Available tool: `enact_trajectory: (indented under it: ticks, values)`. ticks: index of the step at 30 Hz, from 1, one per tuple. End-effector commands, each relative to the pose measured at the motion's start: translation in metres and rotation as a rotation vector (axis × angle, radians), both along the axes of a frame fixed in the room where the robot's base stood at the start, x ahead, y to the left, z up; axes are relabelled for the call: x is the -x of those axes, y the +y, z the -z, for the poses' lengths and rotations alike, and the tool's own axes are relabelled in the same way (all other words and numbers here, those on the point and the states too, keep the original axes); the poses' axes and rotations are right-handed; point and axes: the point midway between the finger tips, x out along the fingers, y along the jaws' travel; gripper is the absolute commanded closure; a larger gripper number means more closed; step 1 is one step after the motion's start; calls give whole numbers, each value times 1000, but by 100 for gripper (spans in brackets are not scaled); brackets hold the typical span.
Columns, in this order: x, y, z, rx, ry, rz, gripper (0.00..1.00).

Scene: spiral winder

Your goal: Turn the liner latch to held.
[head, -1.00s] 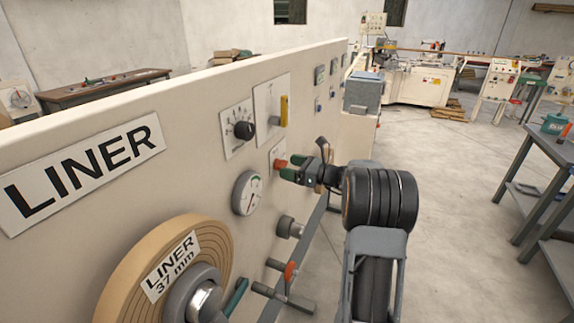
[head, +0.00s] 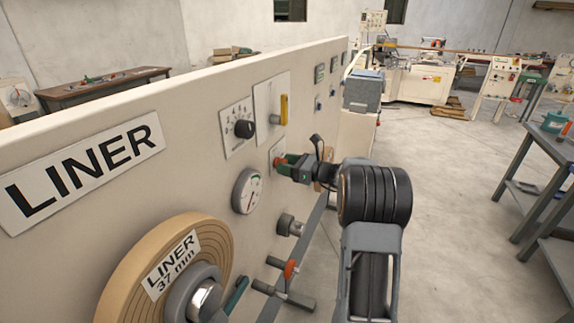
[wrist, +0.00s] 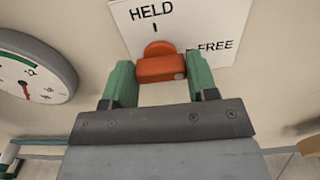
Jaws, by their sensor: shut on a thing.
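The liner latch (wrist: 161,66) is an orange-red handle on a white plate (wrist: 215,25) marked HELD at the top and FREE at the right. In the wrist view its rounded end lies just below the HELD tick. Its exact angle is partly hidden by my gripper. My gripper (wrist: 161,80) has its green fingers on either side of the handle and is shut on it. In the head view my gripper (head: 284,164) reaches the panel from the right, and only a small bit of the latch (head: 277,161) shows.
A round gauge (head: 247,191) sits left of the latch, with a black dial (head: 244,129) and a yellow lever (head: 284,108) above. Below are a grey knob (head: 290,225) and an orange-handled valve (head: 290,269). The liner roll (head: 135,270) is at lower left.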

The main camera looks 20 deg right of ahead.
Motion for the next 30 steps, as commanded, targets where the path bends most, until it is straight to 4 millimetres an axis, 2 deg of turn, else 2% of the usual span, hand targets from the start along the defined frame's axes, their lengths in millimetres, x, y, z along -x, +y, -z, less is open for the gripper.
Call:
enact_trajectory:
  ticks: [3,14,30]
  values:
    - [0,0,0,0,0,0,71]
    - [0,0,4,77,-70,-1,71]
    - [2,2,8,437,-402,0,71]
